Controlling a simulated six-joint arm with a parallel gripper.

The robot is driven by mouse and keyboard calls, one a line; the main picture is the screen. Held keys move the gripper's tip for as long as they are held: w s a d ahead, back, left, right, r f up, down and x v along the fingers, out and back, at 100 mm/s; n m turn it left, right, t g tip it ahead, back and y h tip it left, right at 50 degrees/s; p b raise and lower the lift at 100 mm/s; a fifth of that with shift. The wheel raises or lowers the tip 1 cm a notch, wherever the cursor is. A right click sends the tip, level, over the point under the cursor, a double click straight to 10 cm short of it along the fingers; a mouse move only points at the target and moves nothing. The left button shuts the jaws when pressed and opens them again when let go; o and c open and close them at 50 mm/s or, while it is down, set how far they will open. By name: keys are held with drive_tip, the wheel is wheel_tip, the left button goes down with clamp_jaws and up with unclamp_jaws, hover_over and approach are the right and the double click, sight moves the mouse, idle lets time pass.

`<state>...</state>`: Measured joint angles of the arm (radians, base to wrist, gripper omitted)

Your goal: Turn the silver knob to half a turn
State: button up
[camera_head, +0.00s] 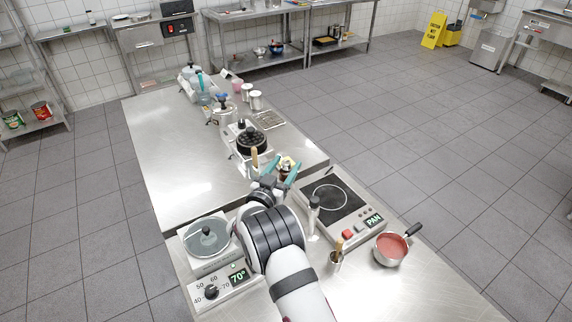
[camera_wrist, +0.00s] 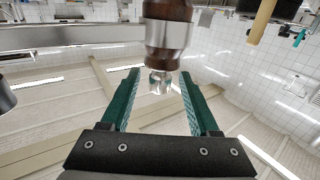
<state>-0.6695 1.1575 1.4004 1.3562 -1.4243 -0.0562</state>
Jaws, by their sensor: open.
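The silver knob (camera_wrist: 160,82) is a small, shiny, faceted piece in the middle of the wrist view. It is joined to a silver collar (camera_wrist: 165,38) on a dark brown wooden body (camera_wrist: 167,9), which looks like a mill and appears upside down there. In the head view a small brown and pale object (camera_head: 287,166) shows by my fingers, partly hidden; the knob cannot be made out there. My gripper (camera_wrist: 159,76) is open, with one teal finger on each side of the knob and visible gaps between. My gripper also shows in the head view (camera_head: 282,170).
A lidded unit with a dial (camera_head: 207,262) stands to the left. A dark pot (camera_head: 252,142) is behind my gripper. The counter's left part is clear.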

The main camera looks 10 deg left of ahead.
drive_tip(key=shift+w+d, duration=0.1)
drive_tip(key=shift+w, duration=0.2)
drive_tip(key=shift+c, duration=0.2)
clamp_jaws()
drive_tip(key=m+g+h, duration=0.1)
drive_tip(key=m+h, duration=0.1)
drive_tip(key=h, duration=0.1)
drive_tip(key=shift+m+g+h, duration=0.8)
drive_tip(key=shift+m+h, duration=0.4)
drive_tip(key=shift+h, duration=0.5)
